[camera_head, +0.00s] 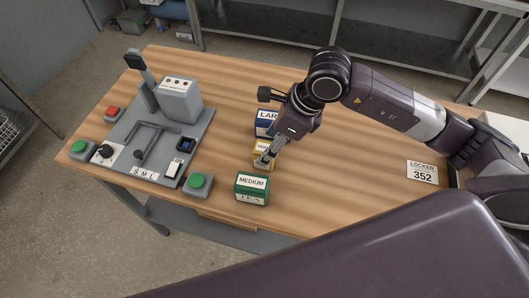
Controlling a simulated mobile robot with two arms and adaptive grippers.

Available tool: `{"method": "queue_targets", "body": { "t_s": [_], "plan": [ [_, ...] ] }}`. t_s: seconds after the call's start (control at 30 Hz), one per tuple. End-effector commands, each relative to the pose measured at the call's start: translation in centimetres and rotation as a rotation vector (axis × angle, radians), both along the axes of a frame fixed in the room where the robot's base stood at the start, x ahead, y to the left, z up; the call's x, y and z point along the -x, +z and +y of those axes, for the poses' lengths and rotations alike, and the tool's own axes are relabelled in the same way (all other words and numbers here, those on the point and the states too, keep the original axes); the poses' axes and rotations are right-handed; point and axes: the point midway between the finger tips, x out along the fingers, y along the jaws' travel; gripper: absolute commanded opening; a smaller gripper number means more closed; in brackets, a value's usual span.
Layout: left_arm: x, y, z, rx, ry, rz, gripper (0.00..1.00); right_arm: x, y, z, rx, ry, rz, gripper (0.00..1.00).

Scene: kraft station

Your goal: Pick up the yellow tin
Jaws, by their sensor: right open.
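A yellow tin (257,147) stands on the wooden table (330,180) between a blue tin and a green tin. My right gripper (264,160) is at the yellow tin, with its fingers pointing down and left over it. The fingers hide part of the tin. The gripper is open, and I cannot tell whether the fingers touch the tin. My left gripper is not in view.
The blue tin (264,127) is just behind the yellow one, and the green tin (252,190), labelled MEDIUM, is just in front. A grey control station (180,100) with buttons is at the left. A locker 352 sign (422,172) lies at the right.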

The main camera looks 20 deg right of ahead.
Motion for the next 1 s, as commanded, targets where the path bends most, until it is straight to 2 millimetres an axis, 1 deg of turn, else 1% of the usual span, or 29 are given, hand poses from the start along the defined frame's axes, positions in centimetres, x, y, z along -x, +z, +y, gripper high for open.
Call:
{"method": "queue_targets", "body": {
  "t_s": [0.03,0.1,0.2,0.3,0.47,0.9,1.0],
  "plan": [
    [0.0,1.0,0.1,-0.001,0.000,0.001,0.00,-0.1,-0.2,0.4,-0.001,0.000,0.005,0.56],
    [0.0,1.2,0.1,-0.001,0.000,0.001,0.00,-0.3,-1.3,0.7,-0.002,-0.001,0.003,0.56],
    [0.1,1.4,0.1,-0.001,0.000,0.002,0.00,-0.6,-2.2,0.9,-0.002,-0.001,0.001,0.56],
    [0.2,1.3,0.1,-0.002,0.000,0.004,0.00,-0.6,-2.6,1.0,-0.001,0.000,-0.001,0.56],
    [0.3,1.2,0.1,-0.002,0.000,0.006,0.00,-0.6,-2.6,1.0,-0.002,0.000,-0.001,0.56],
    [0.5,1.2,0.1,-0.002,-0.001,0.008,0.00,-0.7,-2.5,1.0,-0.001,0.000,-0.002,0.08],
    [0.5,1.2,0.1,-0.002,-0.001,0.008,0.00,-0.7,-2.5,1.0,-0.002,0.001,-0.003,0.07]
  ]
}}
